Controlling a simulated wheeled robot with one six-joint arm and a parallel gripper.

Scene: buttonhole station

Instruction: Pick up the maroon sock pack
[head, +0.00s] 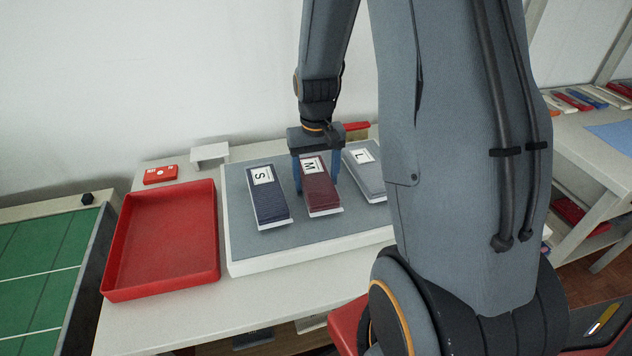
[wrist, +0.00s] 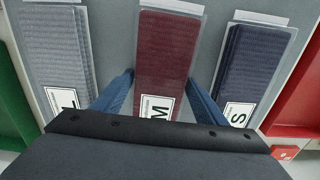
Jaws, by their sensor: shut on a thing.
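The maroon sock pack (head: 319,188) with a white label marked M lies on the grey mat (head: 300,230), between two other packs. It also shows in the middle of the wrist view (wrist: 166,52), its length running away from my gripper. My gripper (head: 316,180) reaches down over the pack's label end. Its blue fingers stand one on each side of the maroon pack, shut on it; in the wrist view the fingers (wrist: 160,97) straddle its sides. Whether the pack is clear of the mat I cannot tell.
A navy pack marked S (head: 268,200) lies left of the maroon one, and a grey pack marked L (head: 366,178) lies right, both close to the fingers. An empty red tray (head: 165,245) stands left. A red box (head: 160,174) sits behind it.

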